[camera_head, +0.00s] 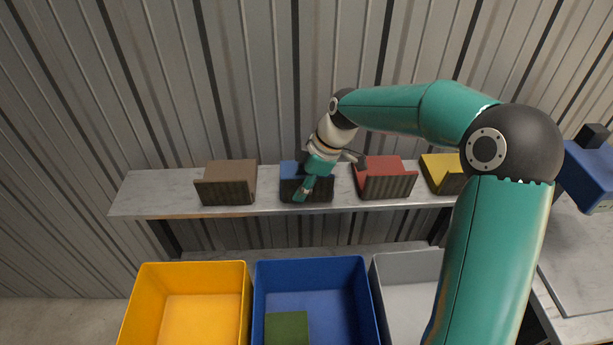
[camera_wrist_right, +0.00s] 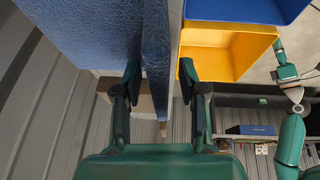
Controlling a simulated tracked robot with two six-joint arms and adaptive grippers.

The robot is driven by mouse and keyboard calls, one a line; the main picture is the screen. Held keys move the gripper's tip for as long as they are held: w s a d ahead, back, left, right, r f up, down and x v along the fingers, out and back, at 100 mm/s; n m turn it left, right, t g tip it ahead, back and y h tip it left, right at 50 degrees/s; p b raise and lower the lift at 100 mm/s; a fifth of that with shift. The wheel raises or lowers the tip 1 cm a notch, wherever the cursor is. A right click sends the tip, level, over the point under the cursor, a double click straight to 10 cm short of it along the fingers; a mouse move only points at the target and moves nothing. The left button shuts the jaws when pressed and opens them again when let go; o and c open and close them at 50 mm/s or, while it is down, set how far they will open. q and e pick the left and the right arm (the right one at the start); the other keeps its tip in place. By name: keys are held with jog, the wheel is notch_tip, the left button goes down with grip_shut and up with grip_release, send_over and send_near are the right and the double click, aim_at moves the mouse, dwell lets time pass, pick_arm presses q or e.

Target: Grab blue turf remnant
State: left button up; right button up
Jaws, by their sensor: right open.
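The blue turf remnant (camera_head: 289,170) sits on the grey shelf (camera_head: 145,193), between a brown and a red one. My right gripper (camera_head: 304,188) is at its front and hides part of it. In the right wrist view, the upright front panel of the blue remnant (camera_wrist_right: 156,45) stands between the two dark fingers of my right gripper (camera_wrist_right: 160,85). The jaws are open, one finger on each side of the panel. My left arm (camera_wrist_right: 290,130) shows small at the right of that view; its gripper (camera_wrist_right: 282,55) is too small to read.
A brown remnant (camera_head: 227,182), a red one (camera_head: 385,181) and a yellow one (camera_head: 440,173) share the shelf. Below are a yellow bin (camera_head: 140,305), a blue bin (camera_head: 310,264) holding a green block (camera_head: 287,328), and a grey bin (camera_head: 408,266). A corrugated wall (camera_head: 260,80) stands behind.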

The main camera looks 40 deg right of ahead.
jog(key=shift+s+f+b, duration=0.1)
jog(key=shift+f+b, duration=0.15)
jog(key=shift+b, duration=0.2)
dwell(0.5)
grip_shut()
dwell(0.3)
